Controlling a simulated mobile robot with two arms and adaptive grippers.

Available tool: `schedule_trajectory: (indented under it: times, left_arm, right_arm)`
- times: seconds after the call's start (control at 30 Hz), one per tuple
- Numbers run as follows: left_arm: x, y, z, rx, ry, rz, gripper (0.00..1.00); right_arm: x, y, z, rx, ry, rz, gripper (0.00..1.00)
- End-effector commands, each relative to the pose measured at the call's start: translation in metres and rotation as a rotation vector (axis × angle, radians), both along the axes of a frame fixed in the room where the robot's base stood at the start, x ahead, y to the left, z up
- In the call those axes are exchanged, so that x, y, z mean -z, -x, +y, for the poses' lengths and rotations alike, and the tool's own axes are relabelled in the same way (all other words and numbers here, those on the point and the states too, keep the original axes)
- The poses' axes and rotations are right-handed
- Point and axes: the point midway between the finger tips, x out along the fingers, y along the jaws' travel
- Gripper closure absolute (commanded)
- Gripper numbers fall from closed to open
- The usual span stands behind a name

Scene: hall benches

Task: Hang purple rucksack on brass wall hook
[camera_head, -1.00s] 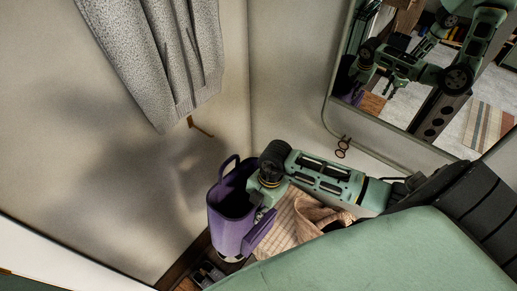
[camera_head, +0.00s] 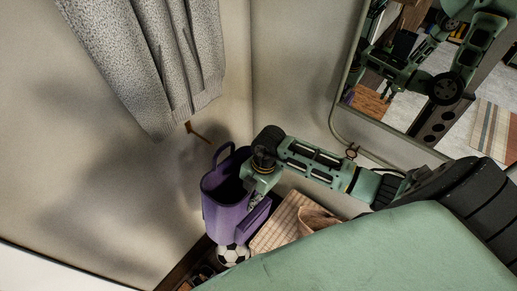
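The purple rucksack (camera_head: 225,215) hangs upright in the air near the corner of the wall, its loop handle (camera_head: 223,152) at the top. My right gripper (camera_head: 250,190) is at the rucksack's right side, against its rim; the fingers are mostly hidden, and the rucksack is held up there. The brass wall hook (camera_head: 197,131) sticks out of the wall just above and left of the loop handle, below a grey garment. The loop and the hook appear apart. My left gripper is not in view.
A grey knitted garment (camera_head: 160,65) hangs on the wall beside the hook. A football (camera_head: 233,254) and a checked cloth (camera_head: 281,224) lie below. A mirror (camera_head: 400,80) is on the right wall, with red glasses (camera_head: 352,151) near its lower edge. My green body fills the lower right.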

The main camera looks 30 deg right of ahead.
Motion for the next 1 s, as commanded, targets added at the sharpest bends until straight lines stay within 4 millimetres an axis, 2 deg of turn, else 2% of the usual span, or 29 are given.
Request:
schedule_trajectory:
  times: [1.0]
  left_arm:
    - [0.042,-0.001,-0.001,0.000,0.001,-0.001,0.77]
  right_arm:
    - [0.007,-0.058,0.021,-0.001,-0.001,-0.002,1.00]
